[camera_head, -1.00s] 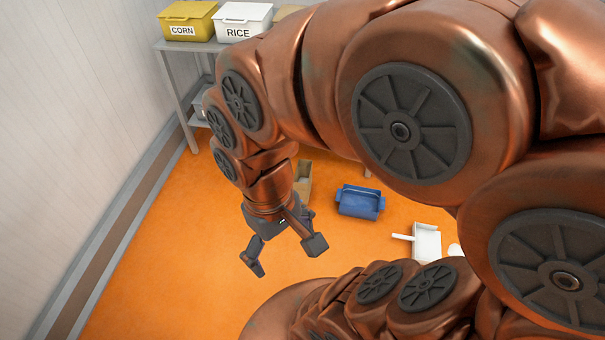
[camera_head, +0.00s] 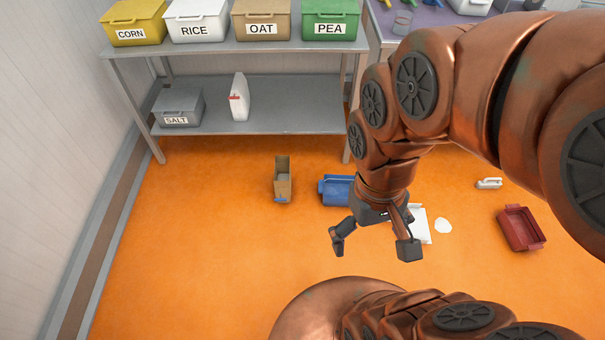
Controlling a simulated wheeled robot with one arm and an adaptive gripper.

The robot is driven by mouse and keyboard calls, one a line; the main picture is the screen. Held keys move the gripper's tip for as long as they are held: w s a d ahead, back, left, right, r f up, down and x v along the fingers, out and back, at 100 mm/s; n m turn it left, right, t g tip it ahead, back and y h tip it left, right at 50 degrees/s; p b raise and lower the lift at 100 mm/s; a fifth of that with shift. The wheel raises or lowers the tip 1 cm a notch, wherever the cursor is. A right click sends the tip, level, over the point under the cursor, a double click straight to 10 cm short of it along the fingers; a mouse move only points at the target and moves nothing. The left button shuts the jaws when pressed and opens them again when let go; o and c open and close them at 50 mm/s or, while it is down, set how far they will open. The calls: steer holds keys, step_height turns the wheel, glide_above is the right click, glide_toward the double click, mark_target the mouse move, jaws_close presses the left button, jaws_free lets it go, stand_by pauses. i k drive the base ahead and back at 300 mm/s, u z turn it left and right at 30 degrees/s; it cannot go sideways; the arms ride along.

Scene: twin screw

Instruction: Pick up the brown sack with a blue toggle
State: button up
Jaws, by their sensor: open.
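The brown sack (camera_head: 283,182) stands on the orange floor left of the middle, in front of the shelf unit. Its top looks open, and a small blue toggle (camera_head: 281,200) shows at its near bottom edge. My gripper (camera_head: 373,247) is open and empty, pointing down, its fingers spread wide. It is to the right of the sack and nearer to the camera, clearly apart from it.
A blue tray (camera_head: 335,190) lies right of the sack, partly behind my arm. A white dustpan (camera_head: 422,226), a white spill (camera_head: 443,226) and a red tray (camera_head: 520,229) lie farther right. The metal shelf (camera_head: 250,128) stands behind. Floor left of the sack is clear.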

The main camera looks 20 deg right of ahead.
mark_target(282, 171)
steer(key=u, duration=1.15)
steer(key=i, duration=3.75)
steer(key=z, duration=0.9)
